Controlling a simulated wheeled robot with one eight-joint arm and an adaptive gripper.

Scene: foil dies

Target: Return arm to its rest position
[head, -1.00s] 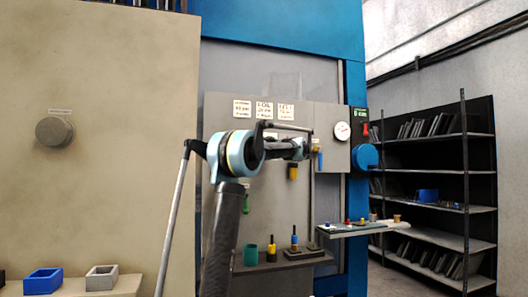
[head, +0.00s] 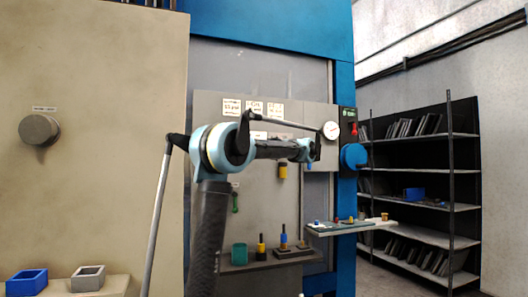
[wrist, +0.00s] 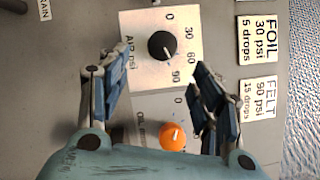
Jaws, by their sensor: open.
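In the wrist view my gripper (wrist: 156,72) is open and empty, with its two blue-and-black fingers apart. A grey panel lies beyond the fingers. A black knob (wrist: 162,46) on a white scale labelled AIR psi shows between the fingertips, and neither finger appears to touch it. An orange knob (wrist: 172,137) sits lower, near the gripper's base in the picture. In the head view my arm stands bent, with its upper link stretched right in front of the grey panel (head: 212,108). The gripper's fingers cannot be made out there.
A ledge (head: 270,262) with a green cup (head: 239,254) and small tools lies below the arm. A side shelf (head: 350,228) with small items juts out at right. Dark shelving (head: 425,206) stands farther right. Blue (head: 27,282) and grey (head: 88,278) bins sit at lower left.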

